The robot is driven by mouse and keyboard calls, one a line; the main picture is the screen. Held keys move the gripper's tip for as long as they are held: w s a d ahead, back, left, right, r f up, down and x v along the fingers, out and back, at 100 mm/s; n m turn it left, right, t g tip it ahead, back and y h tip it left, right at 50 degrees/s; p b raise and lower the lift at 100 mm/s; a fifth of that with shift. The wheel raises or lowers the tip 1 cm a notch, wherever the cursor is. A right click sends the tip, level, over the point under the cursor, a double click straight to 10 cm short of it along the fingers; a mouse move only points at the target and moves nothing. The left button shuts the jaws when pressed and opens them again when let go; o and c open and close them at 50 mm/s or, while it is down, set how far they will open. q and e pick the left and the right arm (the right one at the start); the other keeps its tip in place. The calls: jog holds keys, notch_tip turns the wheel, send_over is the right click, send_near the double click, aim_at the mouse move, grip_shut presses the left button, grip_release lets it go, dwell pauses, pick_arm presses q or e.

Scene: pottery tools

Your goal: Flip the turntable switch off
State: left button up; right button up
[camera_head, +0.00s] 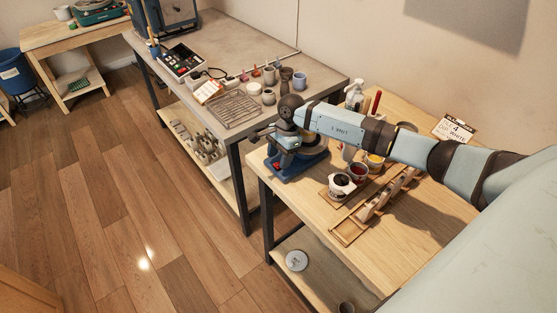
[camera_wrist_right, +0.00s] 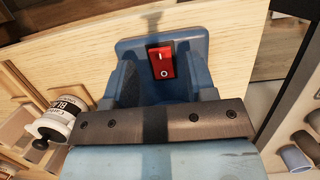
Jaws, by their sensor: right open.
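The turntable is a blue unit (camera_head: 300,167) at the left end of the wooden table in the head view. Its red rocker switch (camera_wrist_right: 161,62) faces the camera in the right wrist view, set in a black frame on the blue housing (camera_wrist_right: 194,47). The switch is a small red spot (camera_head: 277,165) in the head view. My right gripper (camera_head: 262,132) is open and empty, over the turntable's switch side and apart from the switch. My arm hides part of the turntable's top. My left gripper is not in view.
A white-labelled jar (camera_wrist_right: 58,122) stands beside the turntable. Glaze cups (camera_head: 341,185) and a wooden rack (camera_head: 350,230) stand to the right on the table. A grey bench (camera_head: 200,60) with small pots and a wire rack adjoins at the left. The floor in front is clear.

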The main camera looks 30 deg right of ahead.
jog(key=b+v, duration=0.2)
jog(key=v, duration=1)
jog(key=shift+r, duration=0.15)
